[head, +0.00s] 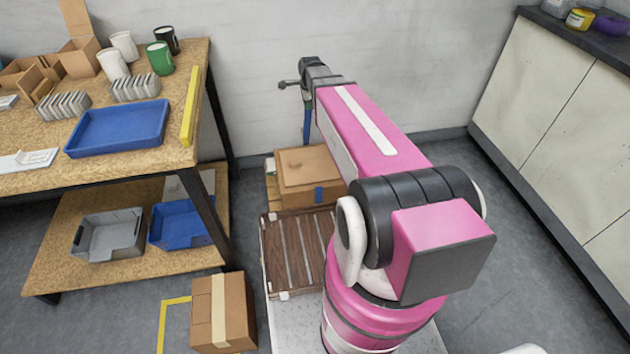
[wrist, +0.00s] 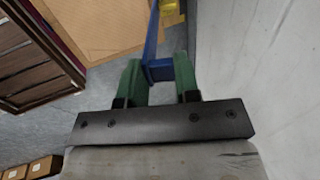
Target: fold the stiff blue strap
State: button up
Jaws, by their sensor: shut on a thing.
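The stiff blue strap (wrist: 159,72) is between the two green fingers of my gripper (wrist: 157,60) in the wrist view, and the gripper is shut on it. A straight length of the strap runs away from the fingers toward the top of that view. In the head view the blue strap (head: 307,119) hangs upright below the end of my arm, in front of the white wall. The fingertips are hidden in the head view. The strap's far end is cut off in the wrist view. I cannot tell whether it has a bend.
A cardboard box (head: 308,175) with a small blue patch stands below the strap, behind a brown slatted crate (head: 300,250). A workbench (head: 140,172) with a blue tray (head: 118,128) stands at left. A pale cabinet (head: 560,130) stands at right. The wall is close to my gripper.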

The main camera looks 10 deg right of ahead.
jog(key=shift+s+f, duration=0.1)
jog(key=shift+s, duration=0.4)
jog(key=shift+s+f+t, duration=0.4)
jog(key=shift+s+t, duration=0.05)
jog(key=shift+s, duration=0.45)
jog(key=shift+s+f+t, duration=0.35)
jog(key=shift+s+t, duration=0.05)
jog(key=shift+s, duration=0.45)
jog(key=shift+s+f+t, duration=0.4)
jog(key=shift+s+t, duration=0.05)
jog(key=shift+s, duration=0.45)
jog(key=shift+s+f+t, duration=0.35)
jog(key=shift+s+f, duration=0.2)
jog(key=shift+s, duration=0.25)
jog(key=shift+s+f+t, duration=0.4)
jog(key=shift+s+f, duration=0.15)
jog(key=shift+s, duration=0.2)
jog(key=shift+s+f+t, duration=0.35)
jog(key=shift+s+f, duration=0.2)
jog(key=shift+s, duration=0.35)
jog(key=shift+s+f+t, duration=1.2)
jog(key=shift+s+f, duration=0.7)
jog(key=shift+f, duration=0.2)
